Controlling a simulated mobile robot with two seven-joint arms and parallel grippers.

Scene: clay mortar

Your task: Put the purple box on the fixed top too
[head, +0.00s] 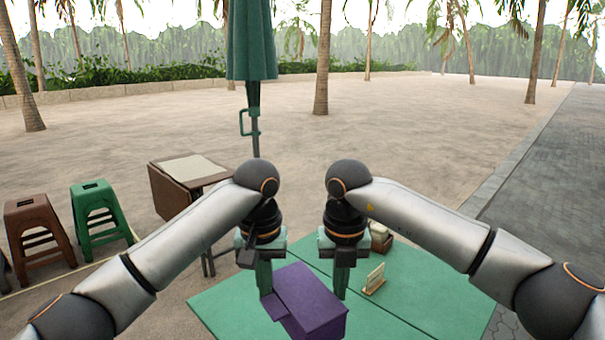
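The purple box (318,312) sits on the green table top (225,305), near the bottom middle of the head view. A small purple flap or ledge shows at its left side. My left gripper (265,283) points down at the box's far left edge. My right gripper (341,287) points down by its right far side. Whether either touches the box is unclear, and I cannot tell how far apart the fingers of each are. A seam crosses the green top to the right of the box. Which part is the fixed top is not clear.
A small card stand (374,279) and a container (380,238) stand on the green top, right of my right gripper. A brown folding table (172,192), a brown stool (35,215) and a green stool (95,205) are at left. A closed green umbrella (251,45) stands behind.

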